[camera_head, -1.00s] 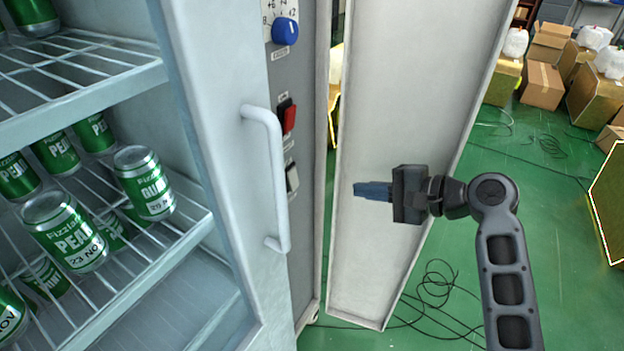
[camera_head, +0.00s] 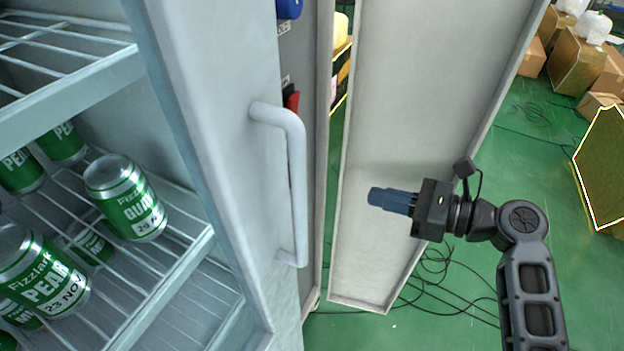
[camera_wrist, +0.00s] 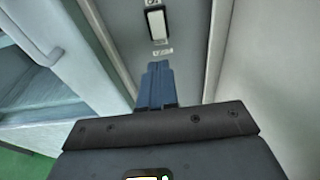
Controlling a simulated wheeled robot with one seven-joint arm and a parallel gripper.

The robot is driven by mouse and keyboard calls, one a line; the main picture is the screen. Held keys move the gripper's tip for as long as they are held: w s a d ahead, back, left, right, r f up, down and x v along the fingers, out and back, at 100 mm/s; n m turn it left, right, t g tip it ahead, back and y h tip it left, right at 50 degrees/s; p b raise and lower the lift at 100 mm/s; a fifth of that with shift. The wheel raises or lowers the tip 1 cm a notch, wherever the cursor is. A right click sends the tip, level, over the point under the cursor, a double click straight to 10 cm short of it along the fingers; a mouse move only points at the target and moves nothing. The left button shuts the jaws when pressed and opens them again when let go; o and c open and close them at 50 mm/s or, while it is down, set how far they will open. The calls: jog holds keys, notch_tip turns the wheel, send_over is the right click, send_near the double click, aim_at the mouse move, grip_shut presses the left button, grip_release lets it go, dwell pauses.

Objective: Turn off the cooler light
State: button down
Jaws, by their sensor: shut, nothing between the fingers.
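The cooler's grey control panel (camera_head: 308,130) is on the side of the cooler, behind the white handle (camera_head: 297,190). A red switch (camera_head: 291,98) shows partly past the handle. In the wrist view a pale rocker switch in a black frame (camera_wrist: 155,23) sits on the panel, with small labels above and below too blurred to read. The handle hides this switch in the head view. My gripper (camera_head: 371,197) is shut and empty, right of the handle, with its blue fingers pointing left. In the wrist view its fingertips (camera_wrist: 158,64) are just below the pale switch; contact cannot be told.
An open pale panel door (camera_head: 415,90) stands behind my gripper. Green cans (camera_head: 125,197) stand on the cooler's wire shelves at left. A blue knob (camera_head: 288,8) is at the panel's top. Cables (camera_head: 440,270) lie on the green floor; boxes (camera_head: 585,62) stand at far right.

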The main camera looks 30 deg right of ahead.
jog(key=x, duration=1.4)
jog(key=shift+p, duration=0.45)
jog(key=shift+f, duration=0.1)
jog(key=shift+w+a+f+t+y+b, duration=0.15)
jog(key=shift+w+a+t+y+b, duration=0.3)
jog(key=shift+b, duration=0.8)
jog(key=shift+s+d, duration=0.15)
